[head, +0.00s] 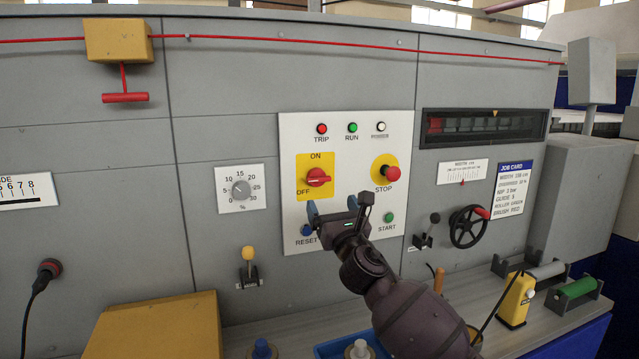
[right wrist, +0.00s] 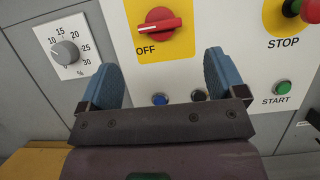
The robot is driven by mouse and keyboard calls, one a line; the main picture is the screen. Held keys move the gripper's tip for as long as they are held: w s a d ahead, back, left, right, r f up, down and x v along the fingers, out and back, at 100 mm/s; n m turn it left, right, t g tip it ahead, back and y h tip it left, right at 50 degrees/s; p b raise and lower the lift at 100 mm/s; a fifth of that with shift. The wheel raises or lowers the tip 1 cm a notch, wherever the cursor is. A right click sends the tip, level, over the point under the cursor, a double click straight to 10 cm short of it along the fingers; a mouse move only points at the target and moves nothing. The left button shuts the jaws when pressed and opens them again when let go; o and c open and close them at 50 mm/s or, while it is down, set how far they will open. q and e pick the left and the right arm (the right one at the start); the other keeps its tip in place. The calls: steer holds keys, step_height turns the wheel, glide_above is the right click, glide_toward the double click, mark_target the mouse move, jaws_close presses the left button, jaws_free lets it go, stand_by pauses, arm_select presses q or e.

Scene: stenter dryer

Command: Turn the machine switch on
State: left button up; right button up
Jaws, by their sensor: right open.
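The machine switch (head: 318,177) is a red rotary knob on a yellow plate marked ON at the top and OFF at the lower left. Its handle lies nearly level, one end towards OFF; it also shows in the right wrist view (right wrist: 159,22), beyond the fingertips. My right gripper (head: 338,207) is open and empty, in front of the white panel (head: 290,150) and just below the switch in the picture. Its blue fingers stand apart in the right wrist view (right wrist: 160,75), not touching the knob. My left gripper is not in view.
On the panel are a red stop button (head: 393,173), a green start button (head: 389,217), a blue reset button (head: 306,230) and a row of lamps (head: 352,127). A dial (head: 241,189) and yellow-knobbed lever (head: 248,255) are left. A handwheel (head: 468,227) is right.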

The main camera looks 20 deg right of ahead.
mark_target(320, 182)
steer(key=x, duration=0.9)
steer(key=shift+b, duration=0.35)
steer(key=c, duration=0.9)
